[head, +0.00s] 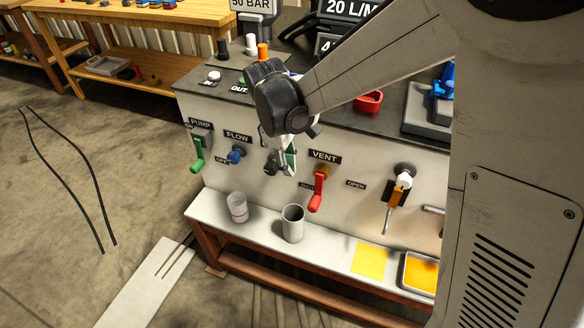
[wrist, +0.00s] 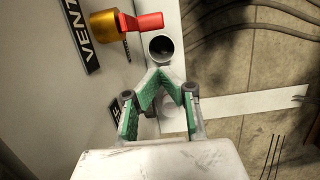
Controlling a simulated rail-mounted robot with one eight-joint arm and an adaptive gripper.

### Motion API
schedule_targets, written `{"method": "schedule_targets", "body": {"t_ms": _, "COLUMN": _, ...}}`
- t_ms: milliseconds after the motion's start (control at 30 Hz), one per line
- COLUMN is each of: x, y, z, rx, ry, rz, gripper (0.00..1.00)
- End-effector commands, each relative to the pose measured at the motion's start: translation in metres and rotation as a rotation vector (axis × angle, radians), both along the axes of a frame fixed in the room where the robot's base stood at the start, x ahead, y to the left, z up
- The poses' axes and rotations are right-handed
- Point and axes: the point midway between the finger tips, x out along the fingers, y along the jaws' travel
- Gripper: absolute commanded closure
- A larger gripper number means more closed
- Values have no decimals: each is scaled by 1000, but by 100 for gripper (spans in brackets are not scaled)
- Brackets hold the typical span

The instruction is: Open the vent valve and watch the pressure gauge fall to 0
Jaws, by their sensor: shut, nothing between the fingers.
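The vent valve has a red handle (head: 317,192) hanging down under the VENT label (head: 324,157). A partly hidden label is left of the handle and an OPEN label (head: 356,185) is to its right. In the wrist view the valve's brass body (wrist: 104,27) and red handle (wrist: 149,21) are at the top, beyond my fingertips. My gripper (head: 290,164), with green pads, is left of the vent valve, in front of the panel and apart from the handle. In the wrist view my gripper (wrist: 164,77) is shut and empty. No pressure gauge face is visible; only a 50 BAR sign (head: 250,5) shows, cut off at the top.
A green pump handle (head: 197,154) and a blue flow knob (head: 236,154) are left on the panel. An orange-handled tool (head: 393,208) hangs at right.

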Motion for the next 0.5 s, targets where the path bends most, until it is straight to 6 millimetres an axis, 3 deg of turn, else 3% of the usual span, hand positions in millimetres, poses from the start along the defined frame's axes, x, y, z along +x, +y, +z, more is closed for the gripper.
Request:
{"method": "schedule_targets", "body": {"t_ms": 300, "x": -4, "y": -11, "z": -62, "rx": 0, "ry": 0, "rz": -1, "gripper": 100}}
{"method": "schedule_targets", "body": {"t_ms": 500, "x": -12, "y": -28, "z": -85, "rx": 0, "ry": -1, "rz": -3, "gripper": 100}}
